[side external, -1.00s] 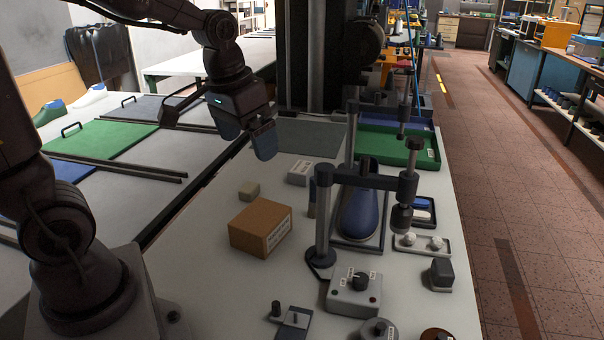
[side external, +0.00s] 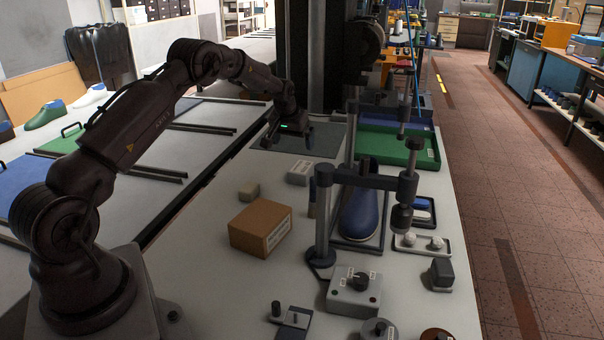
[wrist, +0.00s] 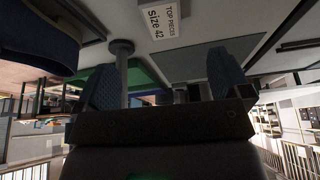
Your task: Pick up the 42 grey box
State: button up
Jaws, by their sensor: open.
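The grey box (side external: 299,172) is small and pale, lying on the light worktop left of the dark post fixture. In the wrist view the grey box (wrist: 163,20) shows at the top edge, partly cut off, with a label reading "TOP PIECES size 42". My gripper (side external: 290,138) is beyond the box in the side view, over the grey mat area. In the wrist view my gripper (wrist: 166,80) has its two blue fingers wide apart with nothing between them; the box lies past the fingertips.
A brown carton (side external: 261,228) and a small grey-beige block (side external: 249,191) stand nearer the camera. The post fixture (side external: 324,215) and a blue shoe last (side external: 359,215) are close on the right. A green tray (side external: 398,148) is at the back right.

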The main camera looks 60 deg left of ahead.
send_over(298, 172)
jog(key=s+d, duration=0.1)
notch_tip(298, 172, down, 7)
jog(key=shift+f, duration=0.1)
jog(key=f, duration=0.3)
jog(key=shift+w+a+f, duration=0.1)
jog(key=shift+a, duration=0.15)
jog(key=shift+x, duration=0.95)
jog(key=c, duration=1.1)
